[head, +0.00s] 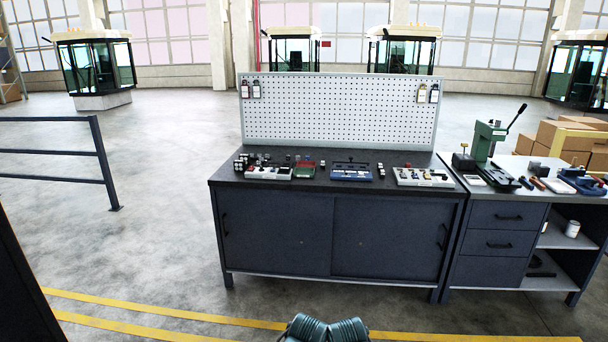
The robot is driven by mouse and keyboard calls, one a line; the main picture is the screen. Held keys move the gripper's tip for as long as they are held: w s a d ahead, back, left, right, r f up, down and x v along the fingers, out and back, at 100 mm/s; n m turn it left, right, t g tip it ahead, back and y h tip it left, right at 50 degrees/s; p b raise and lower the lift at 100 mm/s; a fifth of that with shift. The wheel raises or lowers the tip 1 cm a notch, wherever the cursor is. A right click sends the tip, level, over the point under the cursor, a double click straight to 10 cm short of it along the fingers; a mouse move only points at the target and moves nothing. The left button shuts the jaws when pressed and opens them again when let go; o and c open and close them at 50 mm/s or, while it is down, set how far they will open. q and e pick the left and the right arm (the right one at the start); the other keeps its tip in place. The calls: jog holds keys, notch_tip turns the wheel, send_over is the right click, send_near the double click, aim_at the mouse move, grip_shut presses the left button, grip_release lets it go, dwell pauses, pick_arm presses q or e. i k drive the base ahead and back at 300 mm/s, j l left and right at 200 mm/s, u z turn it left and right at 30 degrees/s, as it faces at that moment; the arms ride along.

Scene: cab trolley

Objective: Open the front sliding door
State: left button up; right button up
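A dark blue-grey cabinet bench stands ahead of me in the head view. Its front has two sliding doors side by side, a left door (275,240) and a right door (388,245). They meet at a seam near the middle and together cover the front, so both look closed. The left door has a dark upright handle (224,225) near its left edge. The right door has a similar handle (443,236) near its right edge. I cannot tell which door runs in front. Neither of my grippers is in view.
The dark bench top (330,181) holds trays of small parts, with a white pegboard (340,112) behind. A drawer bench (495,240) with a green press (487,142) adjoins on the right. A dark railing (104,165) stands left. The floor before the doors is clear, with yellow lines.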

aim_at(284, 234)
jog(key=i+j, duration=0.1)
jog(key=i, duration=0.75)
jog(key=i+j, duration=0.1)
jog(key=i, duration=0.8)
jog(key=i+j, duration=0.65)
jog(key=i, duration=0.2)
jog(key=i+j, duration=0.1)
jog(key=j, duration=0.25)
jog(key=i+j, duration=0.1)
jog(key=j, duration=0.25)
jog(key=i+j, duration=0.1)
jog(key=j, duration=0.25)
jog(key=i+j, duration=0.1)
jog(key=j, duration=0.25)
